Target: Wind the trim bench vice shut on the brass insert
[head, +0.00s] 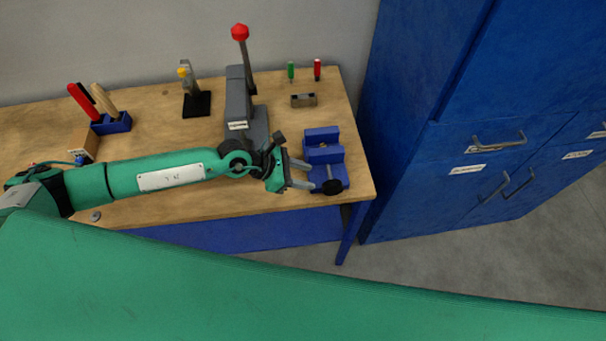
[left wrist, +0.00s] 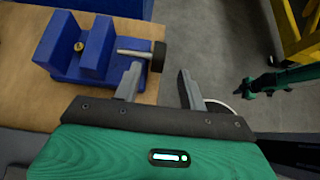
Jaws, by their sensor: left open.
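The blue trim bench vice (head: 325,156) stands at the bench's front right corner and also shows in the left wrist view (left wrist: 97,45). The small brass insert (left wrist: 78,46) sits between its two jaws; whether both jaws touch it I cannot tell. A grey screw (left wrist: 133,53) runs from the vice to a black handwheel (left wrist: 158,57). My left gripper (left wrist: 160,72) is open and empty, its fingertips just short of the handwheel (head: 332,187), one to either side. My right gripper (left wrist: 250,90) seems to be the small, distant one at the right of the wrist view; its jaws are unclear.
A grey press with a red-knobbed lever (head: 240,34) stands just behind my left wrist. A small grey-brown block (head: 303,100) and two small upright tools lie behind the vice. Blue cabinets (head: 480,150) stand right of the bench. A yellow frame (left wrist: 300,40) is farther off.

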